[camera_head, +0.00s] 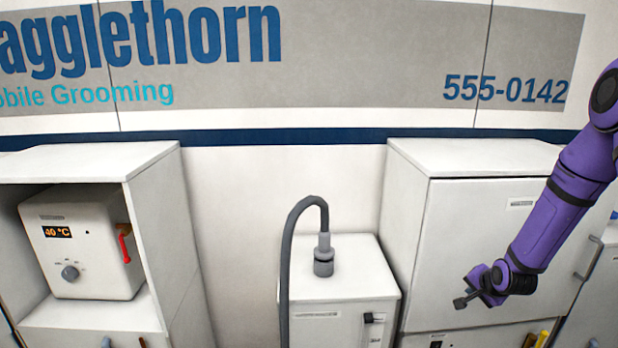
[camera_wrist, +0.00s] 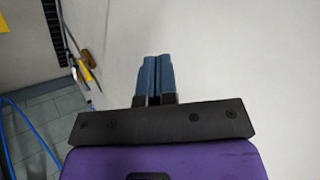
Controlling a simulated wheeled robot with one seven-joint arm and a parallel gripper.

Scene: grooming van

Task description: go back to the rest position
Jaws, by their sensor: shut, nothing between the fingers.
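My gripper (camera_head: 463,301) is at the end of my purple arm, at the right of the head view. It is in front of the white cabinet (camera_head: 485,235) on the right. In the wrist view my gripper (camera_wrist: 157,60) has its two blue-grey fingers side by side, shut and empty. A pale flat surface fills most of the wrist view beyond the fingers.
A white heater box (camera_head: 85,245) reading 40 °C, with a red handle, sits in the open left cabinet (camera_head: 178,240). A white unit (camera_head: 345,285) with a grey hose (camera_head: 288,235) stands in the middle. A yellow-handled item (camera_head: 542,339) is low right. Tiled floor (camera_wrist: 45,125) shows left in the wrist view.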

